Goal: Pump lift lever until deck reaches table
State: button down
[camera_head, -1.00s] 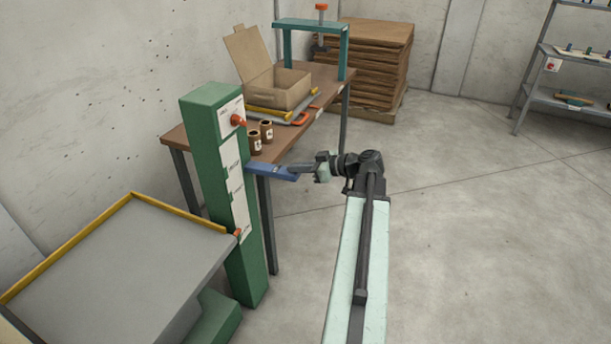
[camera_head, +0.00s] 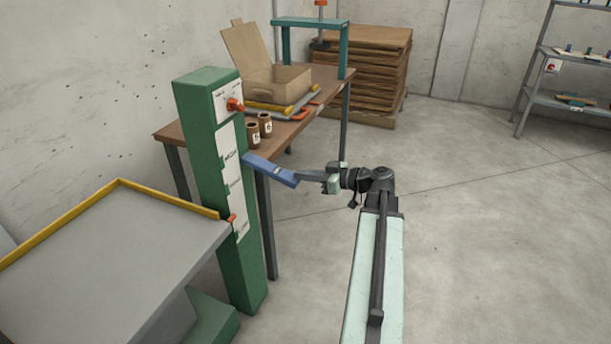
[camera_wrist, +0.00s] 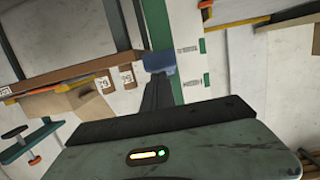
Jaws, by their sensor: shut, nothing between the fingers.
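The blue lift lever (camera_head: 270,170) sticks out to the right from the green column (camera_head: 206,150) and slopes down toward its free end. My gripper (camera_head: 303,177) is shut and empty, its tips at the lever's free end; I cannot tell whether they touch. In the wrist view my gripper (camera_wrist: 158,88) points at the blue lever (camera_wrist: 160,60). The grey deck (camera_head: 120,250) with a yellow rim is at the column's left, lower than the brown table top (camera_head: 285,135). An orange pointer (camera_head: 231,219) shows at the deck's level on the column's white scale.
An orange knob (camera_head: 235,105) is high on the column. The table holds an open cardboard box (camera_head: 285,88), two brown jars (camera_head: 252,135) and a teal frame (camera_head: 345,50). Stacked brown boards (camera_head: 375,75) stand behind. The floor at right is clear.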

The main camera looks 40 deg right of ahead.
jog(key=shift+a+f, duration=0.5)
jog(key=shift+r, duration=0.15)
notch_tip(320, 180, up, 5)
jog(key=p, duration=0.5)
jog(key=d+f+v, duration=0.1)
jog(key=f+v, duration=0.1)
jog(key=v, duration=0.9)
jog(key=shift+f+b, duration=0.4)
jog(key=shift+d, duration=0.1)
dwell(0.4)
